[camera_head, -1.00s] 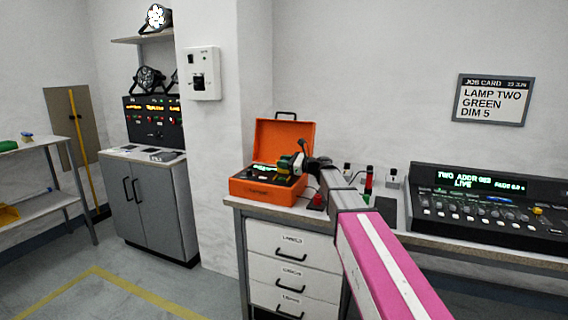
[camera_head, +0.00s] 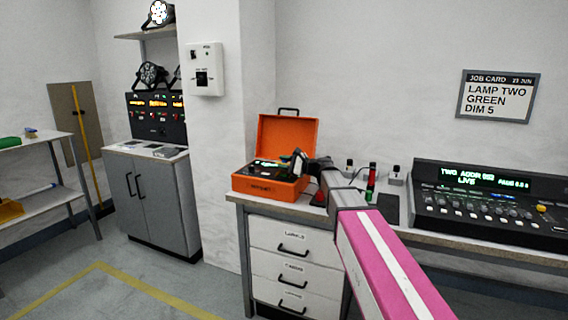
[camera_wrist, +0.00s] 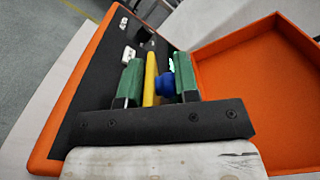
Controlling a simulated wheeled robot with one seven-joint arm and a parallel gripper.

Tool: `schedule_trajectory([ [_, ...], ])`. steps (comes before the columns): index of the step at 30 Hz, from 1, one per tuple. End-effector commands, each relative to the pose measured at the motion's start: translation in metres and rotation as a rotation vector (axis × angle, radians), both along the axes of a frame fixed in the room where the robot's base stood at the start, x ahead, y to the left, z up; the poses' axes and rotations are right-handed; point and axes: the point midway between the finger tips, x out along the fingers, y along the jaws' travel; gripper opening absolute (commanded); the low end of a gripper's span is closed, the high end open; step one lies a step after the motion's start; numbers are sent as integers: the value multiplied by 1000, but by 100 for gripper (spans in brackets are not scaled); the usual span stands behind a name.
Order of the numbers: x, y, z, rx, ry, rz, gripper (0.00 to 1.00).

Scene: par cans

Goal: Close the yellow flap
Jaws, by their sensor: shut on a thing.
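The yellow flap (camera_wrist: 150,78) shows edge-on in the wrist view, standing up from the dark panel of the orange case (camera_wrist: 62,125). A blue knob (camera_wrist: 166,84) sits against its right side. My gripper (camera_wrist: 158,75) has green finger pads on both sides of the flap and knob and is shut on them. In the head view my gripper (camera_head: 297,163) reaches into the open orange case (camera_head: 268,187) on the bench. The flap cannot be made out there.
The case's orange lid (camera_head: 288,132) stands open behind the panel. A red-topped bottle (camera_head: 371,178) and small boxes stand right of the case. A lighting console (camera_head: 490,205) is farther right. A grey cabinet (camera_head: 160,200) stands left across clear floor.

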Motion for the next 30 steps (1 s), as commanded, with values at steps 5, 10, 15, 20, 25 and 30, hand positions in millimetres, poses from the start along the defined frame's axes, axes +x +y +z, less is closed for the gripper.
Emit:
schedule_trajectory([
  [5, 2, 0, 1, -3, -16, -5, 6],
  [10, 2, 0, 1, -3, -17, -5, 6],
  [15, 2, 0, 1, -3, -16, -5, 6],
  [20, 1, 0, 0, -4, -15, -3, 45],
  [25, 0, 0, 0, -4, -13, -2, 45],
  [30, -3, -9, 0, -3, -14, -3, 45],
])
